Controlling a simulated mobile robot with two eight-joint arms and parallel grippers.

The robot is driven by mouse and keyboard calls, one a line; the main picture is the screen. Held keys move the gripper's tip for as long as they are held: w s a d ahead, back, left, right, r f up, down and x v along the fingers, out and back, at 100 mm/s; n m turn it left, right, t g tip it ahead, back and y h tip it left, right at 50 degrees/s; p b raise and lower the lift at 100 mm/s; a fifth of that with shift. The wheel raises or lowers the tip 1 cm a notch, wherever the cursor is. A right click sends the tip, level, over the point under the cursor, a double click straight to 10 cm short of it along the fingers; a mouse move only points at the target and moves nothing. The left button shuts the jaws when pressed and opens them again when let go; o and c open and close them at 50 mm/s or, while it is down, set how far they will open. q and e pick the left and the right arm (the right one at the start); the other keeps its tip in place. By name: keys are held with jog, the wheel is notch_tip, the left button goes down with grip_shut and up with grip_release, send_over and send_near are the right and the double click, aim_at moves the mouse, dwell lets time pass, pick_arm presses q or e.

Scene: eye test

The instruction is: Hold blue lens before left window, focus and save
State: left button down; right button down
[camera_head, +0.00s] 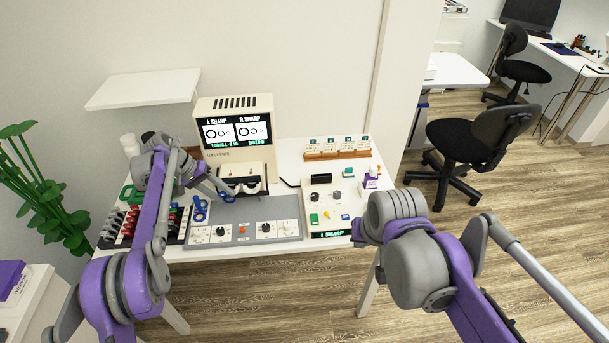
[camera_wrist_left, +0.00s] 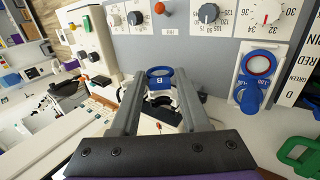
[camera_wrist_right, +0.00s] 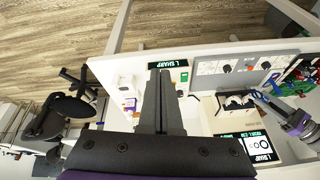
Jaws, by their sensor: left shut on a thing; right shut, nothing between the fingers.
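My left gripper (camera_wrist_left: 161,92) is shut on a blue-rimmed lens (camera_wrist_left: 160,72) with a tab marked B. In the head view my left gripper (camera_head: 230,192) is at the front of the cream viewer (camera_head: 235,123), by its windows; exact alignment with the left one is hidden. My right gripper (camera_wrist_right: 160,75) is shut and empty, near the box's front edge.
A grey panel with knobs (camera_head: 280,209) lies before the viewer. Another blue item (camera_head: 200,208) and a rack of red and dark pieces (camera_head: 118,222) are at the left. A wooden card holder (camera_head: 337,154) and purple-white bottle (camera_head: 371,179) stand at the right back.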

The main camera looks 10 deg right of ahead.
jog(key=w+f+m+t+y, duration=0.1)
jog(key=w+f+m+t, duration=0.15)
jog(key=w+m, duration=0.95)
jog(key=m+t+y, duration=0.1)
jog(key=m+t, duration=0.1)
jog(key=m, duration=0.9)
send_over(346, 217)
jog(key=f, duration=0.3)
jog(key=shift+s+d, duration=0.3)
jog(key=shift+s, duration=0.05)
jog(key=shift+n, duration=0.3)
jog(key=shift+f, duration=4.35)
jog(key=shift+f, duration=0.1)
jog(key=shift+f, duration=0.3)
